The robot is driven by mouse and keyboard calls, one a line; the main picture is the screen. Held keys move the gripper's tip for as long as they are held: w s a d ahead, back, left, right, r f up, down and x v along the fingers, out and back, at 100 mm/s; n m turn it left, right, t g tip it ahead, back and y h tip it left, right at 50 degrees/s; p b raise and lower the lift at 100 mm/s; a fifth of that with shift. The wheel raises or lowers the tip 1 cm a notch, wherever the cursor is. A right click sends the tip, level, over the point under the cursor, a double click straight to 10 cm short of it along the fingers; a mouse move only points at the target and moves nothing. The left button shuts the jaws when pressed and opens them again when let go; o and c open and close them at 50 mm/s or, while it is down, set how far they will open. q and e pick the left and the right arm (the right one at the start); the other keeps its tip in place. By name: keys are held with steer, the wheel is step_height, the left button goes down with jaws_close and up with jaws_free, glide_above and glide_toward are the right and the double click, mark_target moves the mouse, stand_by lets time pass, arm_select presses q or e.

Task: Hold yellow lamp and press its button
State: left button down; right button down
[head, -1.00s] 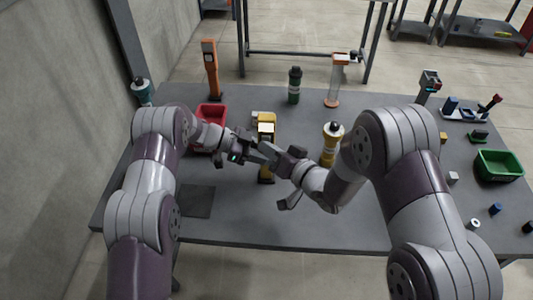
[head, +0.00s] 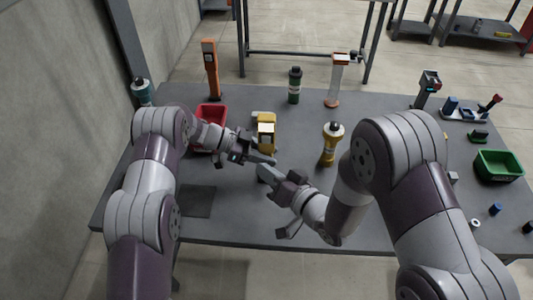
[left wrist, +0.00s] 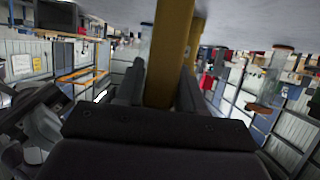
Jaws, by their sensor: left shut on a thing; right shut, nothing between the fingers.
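The yellow lamp (head: 265,121), with a pale panel on its front, is upright near the middle of the table in the head view. My left gripper (head: 260,159) is at its lower front and shut on it. In the left wrist view the lamp's yellow post (left wrist: 168,55) stands between the two fingers (left wrist: 161,95). My right gripper (head: 266,172) is shut and empty, just in front of the left fingertips and apart from the lamp. The lamp's lower part is hidden behind the grippers, and its button cannot be made out.
A yellow canister (head: 331,145) stands right of the lamp, close to my right arm. A red bin (head: 211,112) is behind my left forearm. A green cylinder (head: 294,86) and an orange-topped tube (head: 336,82) stand behind. The table's front middle is clear.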

arm_select(q)
steer(key=c, duration=0.6)
jaws_free()
steer(key=a+f+b+v, duration=0.1)
steer(key=f+v, duration=0.2)
steer(key=v, duration=1.6)
steer(key=shift+a, duration=0.35)
